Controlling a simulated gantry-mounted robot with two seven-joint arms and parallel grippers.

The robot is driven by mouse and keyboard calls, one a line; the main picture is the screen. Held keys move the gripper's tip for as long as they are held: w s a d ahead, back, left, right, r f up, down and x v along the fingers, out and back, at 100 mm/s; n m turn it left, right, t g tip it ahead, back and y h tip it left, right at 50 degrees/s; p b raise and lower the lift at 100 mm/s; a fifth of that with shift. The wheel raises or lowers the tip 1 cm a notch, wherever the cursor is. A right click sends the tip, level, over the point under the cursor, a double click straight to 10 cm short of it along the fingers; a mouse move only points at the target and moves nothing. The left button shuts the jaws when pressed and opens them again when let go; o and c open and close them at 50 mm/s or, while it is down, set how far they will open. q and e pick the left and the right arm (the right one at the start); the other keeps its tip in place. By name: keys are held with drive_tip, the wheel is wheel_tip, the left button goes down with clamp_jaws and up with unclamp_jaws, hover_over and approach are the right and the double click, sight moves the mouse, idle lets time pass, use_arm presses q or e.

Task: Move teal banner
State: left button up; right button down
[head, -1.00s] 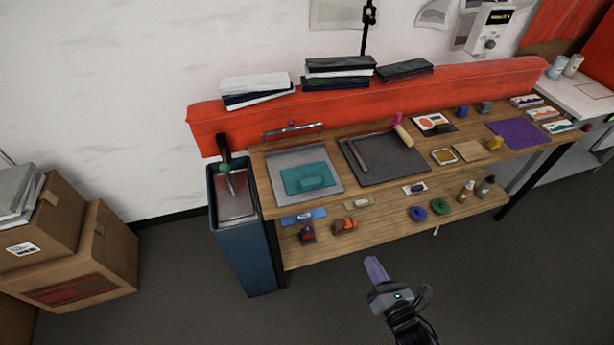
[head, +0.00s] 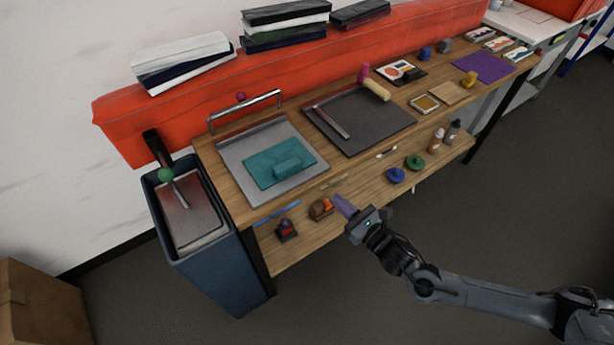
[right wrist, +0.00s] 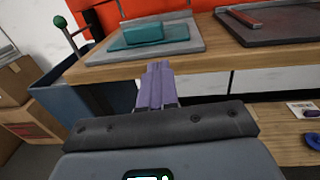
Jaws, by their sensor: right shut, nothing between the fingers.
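The teal banner (head: 285,169) lies flat on a grey metal plate (head: 236,148) at the left end of the wooden workbench, with a raised teal block on top of it. In the right wrist view the teal banner (right wrist: 148,35) shows ahead, above the bench edge. My right gripper (head: 342,205) has purple fingers and is shut and empty, in front of the bench's front edge, to the right of and nearer than the banner. Its fingers also show in the right wrist view (right wrist: 157,85), below the bench top. My left gripper is not in view.
A dark plate (head: 365,125) with a bar on it lies right of the grey plate. A blue bin (head: 212,262) stands at the bench's left end. A lower shelf (head: 300,250) holds small items. A red padded rail (head: 300,70) runs along the back.

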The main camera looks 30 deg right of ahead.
sight(301, 166)
drive_tip(key=b+x, duration=0.2)
drive_tip(key=x, duration=1.1)
drive_tip(key=shift+w+a+r, duration=0.1)
drive_tip(key=shift+w, duration=0.2)
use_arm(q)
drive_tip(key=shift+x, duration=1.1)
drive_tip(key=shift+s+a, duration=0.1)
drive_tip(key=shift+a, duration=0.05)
